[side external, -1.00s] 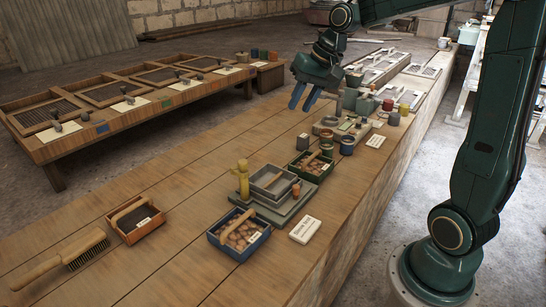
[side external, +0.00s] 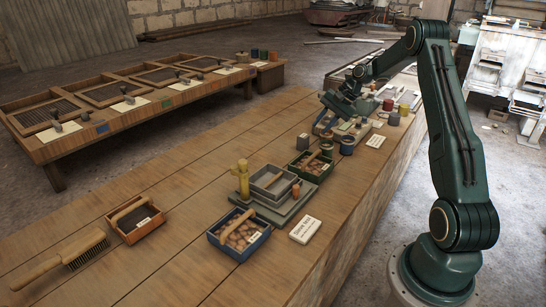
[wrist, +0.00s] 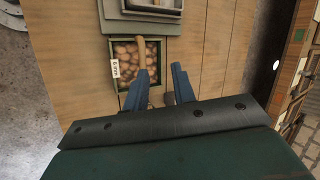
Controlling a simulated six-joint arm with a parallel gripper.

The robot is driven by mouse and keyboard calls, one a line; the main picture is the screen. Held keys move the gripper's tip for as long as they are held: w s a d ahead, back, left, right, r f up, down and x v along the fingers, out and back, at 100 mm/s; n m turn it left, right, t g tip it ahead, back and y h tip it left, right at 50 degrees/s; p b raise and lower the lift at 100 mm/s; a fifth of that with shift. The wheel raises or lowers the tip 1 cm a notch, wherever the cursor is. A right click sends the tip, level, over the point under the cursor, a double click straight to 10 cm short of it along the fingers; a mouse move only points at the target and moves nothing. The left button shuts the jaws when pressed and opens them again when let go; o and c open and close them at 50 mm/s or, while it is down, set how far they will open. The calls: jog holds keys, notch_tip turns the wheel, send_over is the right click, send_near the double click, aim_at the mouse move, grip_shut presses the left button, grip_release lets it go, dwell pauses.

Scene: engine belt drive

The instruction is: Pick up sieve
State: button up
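A grey square frame (side external: 264,193), which may be the sieve, sits on a grey base (side external: 284,211) in the side view; no mesh can be made out. Its near part shows at the top edge of the wrist view (wrist: 172,11). My gripper (side external: 322,122) is low over the bench, beyond that frame and past the green tray (side external: 322,173). In the wrist view my blue fingers (wrist: 158,70) are spread and empty. They are near the end of the green tray (wrist: 165,43), which holds brown lumps and a wooden handle.
A blue tray of lumps (side external: 231,251) and a label block (side external: 305,230) are nearby. Small pots (side external: 347,145) stand near my gripper. A brush (side external: 62,262) and small box (side external: 138,230) lie at front left. The bench's left-middle is clear.

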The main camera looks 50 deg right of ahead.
jog(key=m, duration=0.2)
send_near(314, 155)
jog(key=shift+s+d+r+t+y, duration=0.1)
jog(key=shift+s+d+t+y, duration=0.2)
jog(key=shift+s+t, duration=0.15)
jog(key=shift+x, duration=4.3)
jog(key=shift+s, duration=0.1)
jog(key=shift+x, duration=2.6)
grip_shut()
